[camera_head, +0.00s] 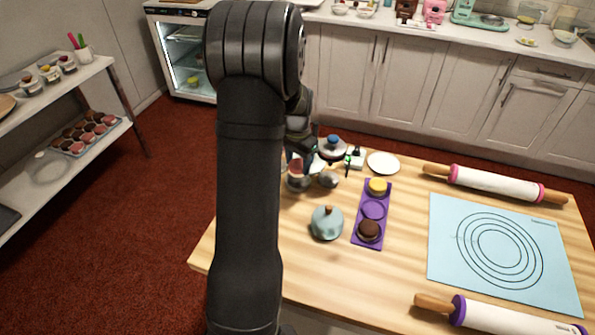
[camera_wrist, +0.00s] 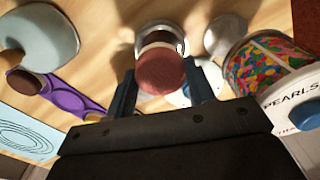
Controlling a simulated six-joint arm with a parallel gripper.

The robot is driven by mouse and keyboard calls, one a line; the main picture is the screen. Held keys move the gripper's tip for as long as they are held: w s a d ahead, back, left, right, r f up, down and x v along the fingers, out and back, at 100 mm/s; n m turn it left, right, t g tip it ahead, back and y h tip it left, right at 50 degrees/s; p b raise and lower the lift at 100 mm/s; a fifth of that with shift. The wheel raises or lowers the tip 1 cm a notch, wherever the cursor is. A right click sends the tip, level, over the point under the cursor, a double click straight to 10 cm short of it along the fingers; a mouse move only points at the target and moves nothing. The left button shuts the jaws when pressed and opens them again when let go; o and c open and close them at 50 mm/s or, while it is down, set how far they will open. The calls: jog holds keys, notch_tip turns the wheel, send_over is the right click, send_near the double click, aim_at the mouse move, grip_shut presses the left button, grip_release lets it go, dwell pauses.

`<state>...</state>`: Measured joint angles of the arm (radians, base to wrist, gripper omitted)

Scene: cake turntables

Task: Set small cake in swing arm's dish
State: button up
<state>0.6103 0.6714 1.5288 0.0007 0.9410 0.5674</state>
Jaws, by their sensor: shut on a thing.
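My gripper (camera_wrist: 163,88) is shut on a small reddish-brown cake (camera_wrist: 160,72), which sits between its two fingers in the wrist view. A round dish with a silvery rim (camera_wrist: 180,46) shows just beyond the cake. The cake overlaps it in the picture, and I cannot tell whether they touch. In the head view my gripper (camera_head: 301,160) is over the table's far left part, partly hidden by my arm. A grey metal dish (camera_head: 328,180) stands just right of it, and also shows in the wrist view (camera_wrist: 225,36). The swing arm itself is mostly hidden.
A purple tray (camera_head: 357,234) holds a yellow cake (camera_head: 378,185) and a chocolate cake (camera_head: 369,229), with an empty middle well. A teal lidded dome (camera_head: 326,226) stands left of it. A sprinkle jar (camera_wrist: 265,65) is close by my gripper. A white plate (camera_head: 383,163) lies behind.

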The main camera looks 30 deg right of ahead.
aim_at(297, 171)
jog(key=shift+f, duration=2.05)
jog(key=o, duration=0.9)
jog(key=shift+f, duration=0.15)
jog(key=shift+o, duration=0.2)
notch_tip(297, 171, up, 12)
jog(key=shift+r, duration=0.2)
jog(key=shift+f, duration=0.1)
jog(key=shift+f, duration=4.1)
jog(key=shift+f, duration=0.1)
